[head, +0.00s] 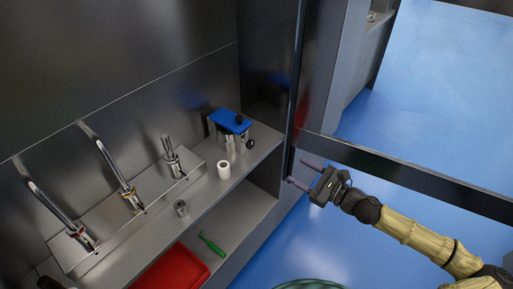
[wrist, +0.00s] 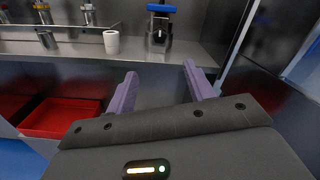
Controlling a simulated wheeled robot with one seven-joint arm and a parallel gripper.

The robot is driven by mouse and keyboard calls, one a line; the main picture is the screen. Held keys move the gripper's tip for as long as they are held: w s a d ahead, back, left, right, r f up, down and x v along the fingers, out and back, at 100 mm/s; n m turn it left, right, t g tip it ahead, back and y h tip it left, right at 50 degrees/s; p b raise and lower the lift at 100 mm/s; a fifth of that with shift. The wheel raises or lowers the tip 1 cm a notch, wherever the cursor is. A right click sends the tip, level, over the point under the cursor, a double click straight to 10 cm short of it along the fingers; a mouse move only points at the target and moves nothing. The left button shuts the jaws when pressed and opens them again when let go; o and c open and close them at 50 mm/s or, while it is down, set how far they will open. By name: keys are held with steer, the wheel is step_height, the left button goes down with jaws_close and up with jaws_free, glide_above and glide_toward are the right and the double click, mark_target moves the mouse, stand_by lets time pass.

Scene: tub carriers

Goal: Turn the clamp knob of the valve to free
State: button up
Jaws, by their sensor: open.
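A metal fixture with a blue top (head: 229,121) stands at the right end of the shelf in the head view; it looks like the valve. My gripper (head: 298,173) is open and empty, right of and apart from the fixture. In the wrist view its purple fingers (wrist: 160,72) point toward the shelf.
Several metal levered fittings (head: 128,192) stand along the shelf. A white cup-like cylinder (head: 223,170) and a small metal cylinder (head: 181,208) are in front. Below lie a green tool (head: 212,244) and a red tub (head: 175,270). A dark frame post (head: 297,80) rises beside my gripper.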

mark_target(252, 145)
steer(key=p+x, duration=0.1)
steer(key=x, duration=1.5)
steer(key=shift+a+p, duration=0.15)
steer(key=shift+p, duration=0.25)
steer(key=shift+w+a, duration=0.4)
steer(key=shift+a, duration=0.05)
steer(key=c, duration=1)
